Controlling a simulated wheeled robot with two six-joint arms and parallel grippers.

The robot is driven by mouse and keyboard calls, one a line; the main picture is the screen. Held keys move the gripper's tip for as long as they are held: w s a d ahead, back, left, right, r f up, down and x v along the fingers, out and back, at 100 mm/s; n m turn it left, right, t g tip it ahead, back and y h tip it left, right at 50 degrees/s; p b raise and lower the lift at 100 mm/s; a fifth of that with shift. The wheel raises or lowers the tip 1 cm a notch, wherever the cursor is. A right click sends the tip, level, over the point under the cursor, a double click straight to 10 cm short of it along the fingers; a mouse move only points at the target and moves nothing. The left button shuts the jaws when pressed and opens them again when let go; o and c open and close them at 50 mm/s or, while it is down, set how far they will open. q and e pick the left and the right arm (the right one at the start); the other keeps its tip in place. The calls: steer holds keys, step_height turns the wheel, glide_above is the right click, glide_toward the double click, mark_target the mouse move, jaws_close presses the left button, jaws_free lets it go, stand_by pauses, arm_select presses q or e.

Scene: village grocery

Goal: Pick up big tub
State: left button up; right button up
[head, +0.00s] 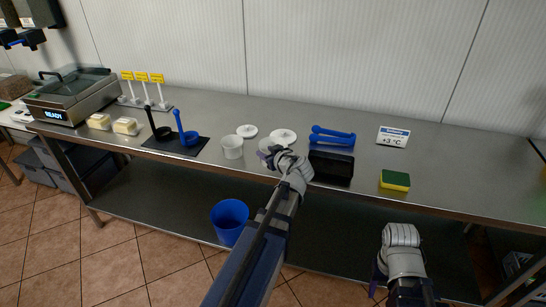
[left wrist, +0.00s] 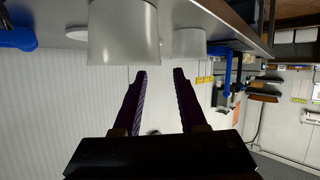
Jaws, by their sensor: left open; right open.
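Two white tubs stand on the steel counter. The big tub (head: 266,145) is mostly hidden behind my left gripper (head: 268,155) in the head view. In the left wrist view, which is upside down, the big tub (left wrist: 124,34) looks larger and nearer, above and slightly left of the fingertips (left wrist: 160,72). The smaller tub (head: 233,147) stands to its left in the head view and also shows in the left wrist view (left wrist: 188,43). My left gripper is open, with nothing between its fingers. My right gripper (head: 380,270) is open in front of the counter.
White lids (head: 283,135) (head: 247,131) lie behind the tubs. A black tray (head: 331,168), blue tongs (head: 332,136) and a sponge (head: 394,180) are to the right. Scoops on a dark mat (head: 174,144) are left. A blue bin (head: 229,220) is below the counter edge.

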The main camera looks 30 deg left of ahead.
arm_select(q)
steer(key=b+x, duration=0.1)
steer(key=x, duration=0.3)
steer(key=shift+w+f, duration=0.15)
steer(key=shift+f, duration=0.05)
steer(key=shift+r, duration=0.1)
jaws_close()
stand_by(1.1)
